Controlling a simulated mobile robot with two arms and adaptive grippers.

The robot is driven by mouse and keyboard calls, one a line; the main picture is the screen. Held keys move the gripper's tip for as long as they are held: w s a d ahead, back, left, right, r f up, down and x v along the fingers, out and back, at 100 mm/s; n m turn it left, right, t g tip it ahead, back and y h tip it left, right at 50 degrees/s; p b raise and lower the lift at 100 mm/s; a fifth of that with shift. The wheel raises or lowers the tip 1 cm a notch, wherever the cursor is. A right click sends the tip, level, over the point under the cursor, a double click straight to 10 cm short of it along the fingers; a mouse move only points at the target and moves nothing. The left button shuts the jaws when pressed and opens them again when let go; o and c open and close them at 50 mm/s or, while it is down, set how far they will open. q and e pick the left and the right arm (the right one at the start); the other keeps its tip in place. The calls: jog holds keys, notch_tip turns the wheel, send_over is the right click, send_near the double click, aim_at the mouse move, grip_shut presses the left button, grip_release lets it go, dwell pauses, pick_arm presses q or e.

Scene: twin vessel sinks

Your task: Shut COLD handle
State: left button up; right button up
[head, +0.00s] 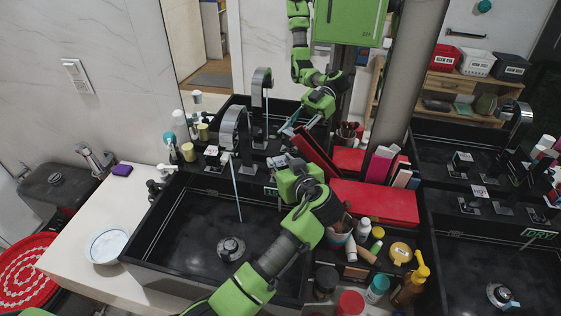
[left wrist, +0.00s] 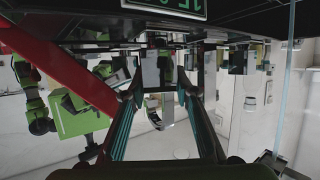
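The left sink's chrome faucet (head: 232,126) stands at the back of the black basin, with a thin pale stream (head: 236,190) below its spout. A small handle with a white label (head: 211,151) sits left of the faucet. Another labelled handle (head: 277,161) is on the right, partly behind my left gripper (head: 281,164); I cannot read which is COLD. In the left wrist view, my left gripper (left wrist: 160,88) has its teal fingers apart, with a chrome piece (left wrist: 152,72) seen between them. Contact cannot be told. My right gripper is not in view.
A red box (head: 374,203) and a tilted dark red panel (head: 316,158) stand just right of the gripper. Bottles and a brush cup (head: 340,236) crowd the ledge between the sinks. A mirror behind reflects my arm. The left basin (head: 190,225) is open below.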

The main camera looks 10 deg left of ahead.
pick_arm(q)
jog(key=shift+a+m+h, duration=0.1)
jog(key=shift+m+h, duration=0.2)
jog(key=m+h+p, duration=0.1)
jog(key=m+t+h+p, duration=0.1)
jog(key=shift+r+m+t+h, duration=0.2)
jog(key=shift+m+t+h, duration=0.1)
jog(key=shift+h, duration=0.1)
jog(key=shift+r+m+h+p, duration=0.1)
jog(key=shift+m+h+p, duration=0.9)
jog(key=shift+h+p, duration=0.2)
jog(key=shift+m+t+h+p, duration=0.3)
jog(key=shift+m+h+p, duration=0.4)
jog(key=shift+h+p, duration=0.1)
jog(key=o, duration=1.1)
jog(key=shift+f, duration=0.2)
jog(key=shift+w+f, duration=0.1)
jog(key=v, duration=1.2)
